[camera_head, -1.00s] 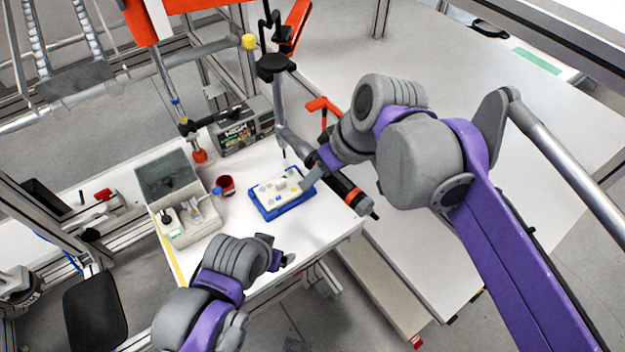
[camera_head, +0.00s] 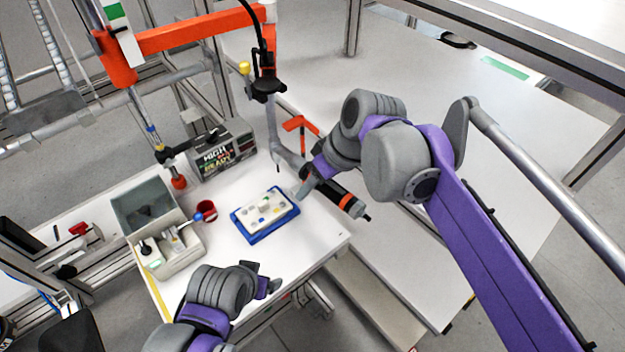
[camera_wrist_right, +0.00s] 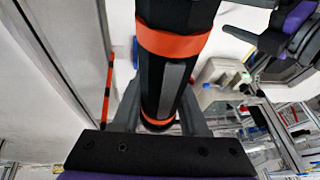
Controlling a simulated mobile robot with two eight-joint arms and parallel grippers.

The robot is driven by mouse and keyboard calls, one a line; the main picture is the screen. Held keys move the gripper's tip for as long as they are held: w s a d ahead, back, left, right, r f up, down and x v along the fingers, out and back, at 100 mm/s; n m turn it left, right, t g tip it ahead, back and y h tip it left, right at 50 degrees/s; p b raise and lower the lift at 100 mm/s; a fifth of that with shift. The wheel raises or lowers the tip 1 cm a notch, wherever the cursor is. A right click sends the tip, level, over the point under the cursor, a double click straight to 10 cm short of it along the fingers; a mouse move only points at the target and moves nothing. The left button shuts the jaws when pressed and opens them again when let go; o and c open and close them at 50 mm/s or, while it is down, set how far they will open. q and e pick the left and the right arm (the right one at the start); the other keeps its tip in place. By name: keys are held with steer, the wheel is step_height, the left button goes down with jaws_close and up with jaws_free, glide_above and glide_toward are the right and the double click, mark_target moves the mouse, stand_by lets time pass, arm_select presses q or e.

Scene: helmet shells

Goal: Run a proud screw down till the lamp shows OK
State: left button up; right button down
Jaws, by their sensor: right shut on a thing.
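A black electric screwdriver (camera_head: 333,191) with orange rings is tilted in my right gripper (camera_head: 307,184). The wrist view shows the screwdriver (camera_wrist_right: 173,70) between both fingers. It is right of a pale plate (camera_head: 262,211) with small coloured spots, which lies in a blue tray (camera_head: 252,239). Screw heights are too small to tell. A dark box (camera_head: 222,152) behind shows the words "HIGH" and "READY"; I cannot make out an OK lamp. My left gripper (camera_head: 264,277) is empty, its fingers apart, in front of the tray near the table's front edge.
A red cup (camera_head: 206,211) and a grey bin (camera_head: 143,208) with a pale organiser (camera_head: 178,255) stand left of the tray. An orange and grey jointed stand (camera_head: 190,37) rises behind. The white table (camera_head: 310,240) is bare in front of the tray.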

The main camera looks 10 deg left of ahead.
arm_select(q)
steer(key=f+b, duration=0.3)
steer(key=shift+s+f, duration=0.35)
steer(key=shift+f, duration=0.05)
arm_select(e)
step_height(320, 180, down, 6)
steer(key=shift+f, duration=0.25)
arm_select(q)
steer(key=shift+f, duration=0.1)
arm_select(e)
steer(key=shift+f, duration=0.15)
